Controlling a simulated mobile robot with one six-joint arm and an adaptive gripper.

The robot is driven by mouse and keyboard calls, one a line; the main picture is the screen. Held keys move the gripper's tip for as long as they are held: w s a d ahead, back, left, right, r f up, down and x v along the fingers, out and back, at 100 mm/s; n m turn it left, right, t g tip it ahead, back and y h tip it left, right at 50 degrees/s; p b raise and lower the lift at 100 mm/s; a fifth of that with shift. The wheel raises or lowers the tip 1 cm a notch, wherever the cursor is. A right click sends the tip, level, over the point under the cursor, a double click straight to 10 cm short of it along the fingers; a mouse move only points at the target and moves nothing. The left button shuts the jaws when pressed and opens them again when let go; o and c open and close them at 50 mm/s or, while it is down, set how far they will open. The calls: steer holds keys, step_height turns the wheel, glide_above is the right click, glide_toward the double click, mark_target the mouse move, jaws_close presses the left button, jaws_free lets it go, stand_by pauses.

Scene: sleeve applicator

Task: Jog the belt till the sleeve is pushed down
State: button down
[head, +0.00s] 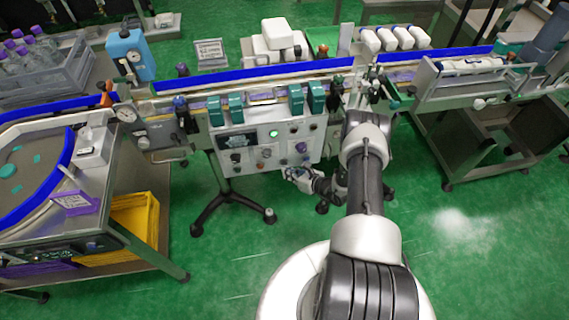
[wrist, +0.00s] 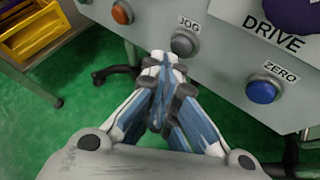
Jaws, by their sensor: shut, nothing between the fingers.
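My gripper (wrist: 165,65) is shut and empty in the wrist view. Its fingertips are just below and left of the grey JOG button (wrist: 182,45); I cannot tell whether they touch it. In the head view my gripper (head: 291,173) is at the lower right edge of the control panel (head: 232,157). The conveyor belt line, with its blue rail (head: 260,73), runs behind and above the panel. Teal blocks (head: 237,109) stand along the belt above the panel. I cannot make out the sleeve.
An orange button (wrist: 122,12) is left of JOG; a blue ZERO button (wrist: 262,92) is lower right. A purple knob (wrist: 290,14) sits above the DRIVE label. A green light (head: 273,133) glows on the panel. White bottles (head: 403,38) stand at the back. Green floor is free in front.

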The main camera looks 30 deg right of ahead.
steer(key=shift+s+a, duration=0.1)
steer(key=shift+s, duration=0.2)
steer(key=s+p, duration=0.1)
steer(key=s, duration=0.1)
steer(key=s+a, duration=0.1)
steer(key=s, duration=0.1)
steer(key=shift+s+a+p, duration=0.2)
steer(key=shift+s+p, duration=0.1)
steer(key=shift+p, duration=0.1)
stand_by(1.8)
